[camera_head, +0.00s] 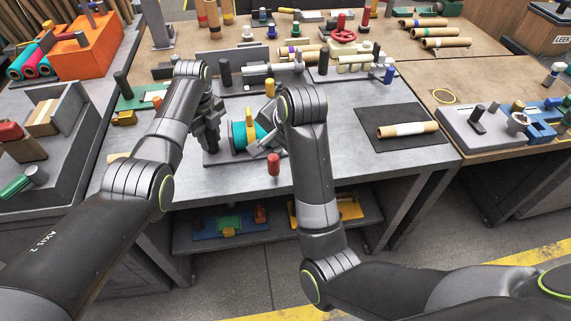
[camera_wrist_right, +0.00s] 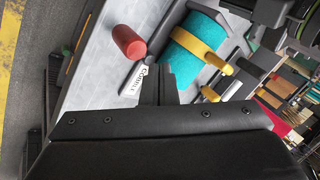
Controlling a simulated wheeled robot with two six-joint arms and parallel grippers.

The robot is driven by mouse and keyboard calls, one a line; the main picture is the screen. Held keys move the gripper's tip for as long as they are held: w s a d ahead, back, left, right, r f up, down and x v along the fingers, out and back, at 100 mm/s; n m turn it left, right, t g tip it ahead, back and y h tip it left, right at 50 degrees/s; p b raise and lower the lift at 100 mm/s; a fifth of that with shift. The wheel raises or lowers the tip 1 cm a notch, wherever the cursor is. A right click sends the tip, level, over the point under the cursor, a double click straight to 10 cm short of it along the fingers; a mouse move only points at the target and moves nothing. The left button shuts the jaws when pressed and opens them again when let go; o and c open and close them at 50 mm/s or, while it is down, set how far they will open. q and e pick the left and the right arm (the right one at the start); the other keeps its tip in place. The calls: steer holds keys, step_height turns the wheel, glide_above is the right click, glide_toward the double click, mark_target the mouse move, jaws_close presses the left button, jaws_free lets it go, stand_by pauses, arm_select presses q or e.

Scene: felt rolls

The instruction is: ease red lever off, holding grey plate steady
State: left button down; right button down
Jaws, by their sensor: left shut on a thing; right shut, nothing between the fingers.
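The red lever's cylindrical handle (camera_head: 273,164) stands near the table's front edge, just right of the teal roll (camera_head: 244,136). In the right wrist view the red handle (camera_wrist_right: 128,42) is upper left, joined to a dark bar with a white label (camera_wrist_right: 137,82). The grey plate (camera_head: 216,159) is low at the roll's left, partly hidden by my left gripper. My left gripper (camera_head: 211,146) is shut on it. My right gripper (camera_head: 262,140) is shut and empty beside the roll; its closed fingers (camera_wrist_right: 159,88) are close to the labelled bar. Whether they touch it is unclear.
A yellow clamp (camera_wrist_right: 203,49) crosses the teal roll. A dark mat (camera_head: 400,140) with a cardboard roll (camera_head: 407,129) lies to the right. Grey machinery and posts crowd the table's back. The grey tabletop (camera_head: 335,150) between my right arm and the mat is clear.

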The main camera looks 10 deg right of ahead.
mark_target(274, 167)
steer(key=shift+s+a+r, duration=0.15)
steer(key=shift+s+a, duration=0.05)
steer(key=shift+a, duration=0.55)
steer(key=s+d+r, duration=0.2)
steer(key=d, duration=0.4)
steer(key=shift+y, duration=0.3)
steer(key=shift+s+f, duration=0.15)
steer(key=shift+f, duration=4.4)
steer(key=shift+a, duration=0.15)
